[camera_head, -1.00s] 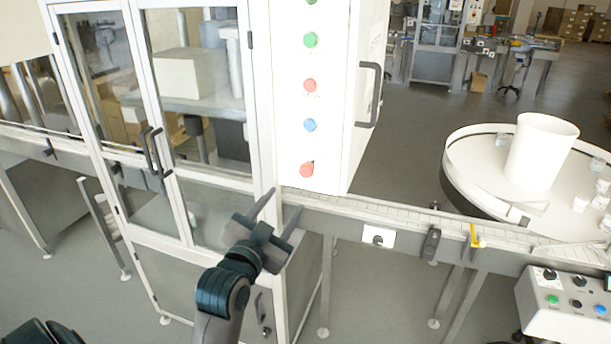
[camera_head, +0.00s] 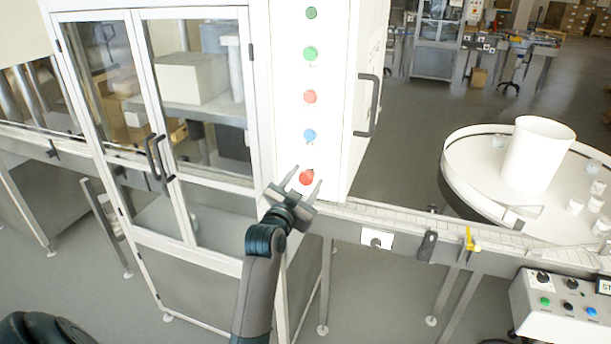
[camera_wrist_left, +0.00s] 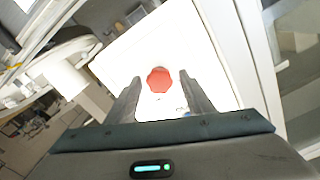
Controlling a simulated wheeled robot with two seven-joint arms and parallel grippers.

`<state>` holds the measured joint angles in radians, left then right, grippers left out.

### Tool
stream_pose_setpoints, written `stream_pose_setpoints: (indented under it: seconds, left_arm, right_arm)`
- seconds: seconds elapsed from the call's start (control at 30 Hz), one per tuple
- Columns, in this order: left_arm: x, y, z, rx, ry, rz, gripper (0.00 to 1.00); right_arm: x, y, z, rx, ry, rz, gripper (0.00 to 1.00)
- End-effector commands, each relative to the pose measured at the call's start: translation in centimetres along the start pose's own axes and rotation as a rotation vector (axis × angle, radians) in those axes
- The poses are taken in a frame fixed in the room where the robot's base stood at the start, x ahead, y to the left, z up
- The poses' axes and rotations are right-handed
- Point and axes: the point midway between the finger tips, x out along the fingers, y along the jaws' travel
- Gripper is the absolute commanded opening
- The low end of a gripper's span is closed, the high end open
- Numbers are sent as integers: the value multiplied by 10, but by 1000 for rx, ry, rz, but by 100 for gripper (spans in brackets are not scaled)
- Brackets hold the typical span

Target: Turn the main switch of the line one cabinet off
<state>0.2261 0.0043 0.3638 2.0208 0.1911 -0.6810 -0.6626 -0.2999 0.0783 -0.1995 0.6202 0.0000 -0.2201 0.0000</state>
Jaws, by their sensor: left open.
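The white cabinet (camera_head: 335,107) carries a column of round green, red and blue controls on its front. The lowest one is a red knob (camera_head: 306,177); I cannot tell from its look whether it is the main switch or how it is turned. My left gripper (camera_head: 302,180) is open, with its two fingers on either side of the red knob in the head view. In the left wrist view the red knob (camera_wrist_left: 159,80) lies between and just beyond the fingertips, apart from both fingers. My right gripper is not in view.
A conveyor (camera_head: 400,222) runs right from the cabinet, with a small knob plate (camera_head: 377,239) on its side. A glass-doored enclosure (camera_head: 200,110) stands left. A round table (camera_head: 470,190) and a button box (camera_head: 555,312) are at right. A cabinet handle (camera_head: 367,105) sticks out.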

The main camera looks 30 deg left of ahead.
Motion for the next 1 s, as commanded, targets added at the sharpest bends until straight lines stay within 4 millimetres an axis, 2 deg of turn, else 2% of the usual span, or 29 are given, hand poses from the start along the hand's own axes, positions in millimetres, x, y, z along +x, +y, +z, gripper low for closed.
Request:
stream_pose_setpoints:
  seconds: [0.4,0.57,0.6,1.0]
  left_arm:
    - [5,0,0,0,0,0,48]
    - [5,0,0,0,0,0,10]
    - [5,0,0,0,0,0,7]
    - [5,0,0,-44,0,0,7]
  right_arm:
    - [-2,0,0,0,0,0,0]
    - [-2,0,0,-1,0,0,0]
    - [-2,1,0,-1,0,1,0]
    - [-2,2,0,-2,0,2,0]
